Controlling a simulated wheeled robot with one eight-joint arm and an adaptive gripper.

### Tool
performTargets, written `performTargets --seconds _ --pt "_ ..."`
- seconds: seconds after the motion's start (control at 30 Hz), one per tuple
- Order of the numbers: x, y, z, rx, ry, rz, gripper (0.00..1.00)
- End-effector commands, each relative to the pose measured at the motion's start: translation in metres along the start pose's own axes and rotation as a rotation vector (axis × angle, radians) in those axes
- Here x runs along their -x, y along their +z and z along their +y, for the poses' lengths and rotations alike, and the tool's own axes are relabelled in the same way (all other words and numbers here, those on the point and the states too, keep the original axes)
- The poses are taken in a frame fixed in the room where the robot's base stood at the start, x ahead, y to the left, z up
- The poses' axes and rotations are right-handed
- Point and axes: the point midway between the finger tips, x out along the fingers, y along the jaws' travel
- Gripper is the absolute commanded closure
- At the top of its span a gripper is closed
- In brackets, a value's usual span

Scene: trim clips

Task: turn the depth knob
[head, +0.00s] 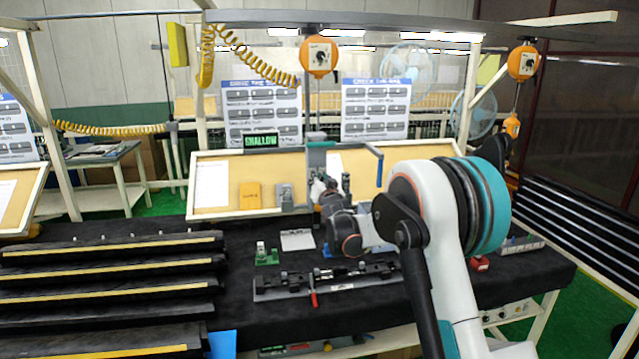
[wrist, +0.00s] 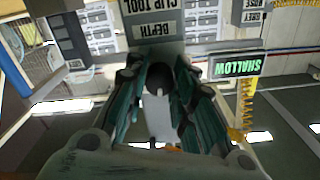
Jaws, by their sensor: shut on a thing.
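The depth knob (wrist: 158,77) is a dark rounded piece between my fingers in the wrist view, below an upside-down "CLIP TOOL DEPTH" label (wrist: 152,22). My gripper (wrist: 160,70) has its teal fingers closed in on both sides of the knob. A lit green "SHALLOW" sign (wrist: 247,66) shows upside down beside it; it also reads upright in the head view (head: 274,141). In the head view my gripper (head: 328,190) reaches the grey clip tool stand (head: 320,157) at the back of the bench; the knob is hidden there by my gripper and arm.
A black fixture with a red handle (head: 313,297) lies on the dark bench in front. A small green block (head: 267,258) and a white card (head: 297,239) lie left of my arm. Black trim strips (head: 110,262) are stacked at left. A blue-handled bar (head: 379,165) stands right of the stand.

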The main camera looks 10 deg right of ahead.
Motion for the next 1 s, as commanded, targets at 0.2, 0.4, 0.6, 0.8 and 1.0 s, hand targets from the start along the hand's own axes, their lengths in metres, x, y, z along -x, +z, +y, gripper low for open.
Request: performTargets --seconds 0.2,0.4,0.6,0.8,1.0 --pt "0.0 0.0016 0.0004 -0.163 0.0 0.0 1.0" --pt "0.0 0.0019 0.0004 -0.352 0.0 0.0 1.0" --pt "0.0 0.0012 0.0 -0.541 0.0 0.0 1.0" --pt "0.0001 0.0009 -0.0001 -0.711 0.0 0.0 1.0" --pt "0.0 0.0004 -0.0003 -0.843 0.0 0.0 1.0"
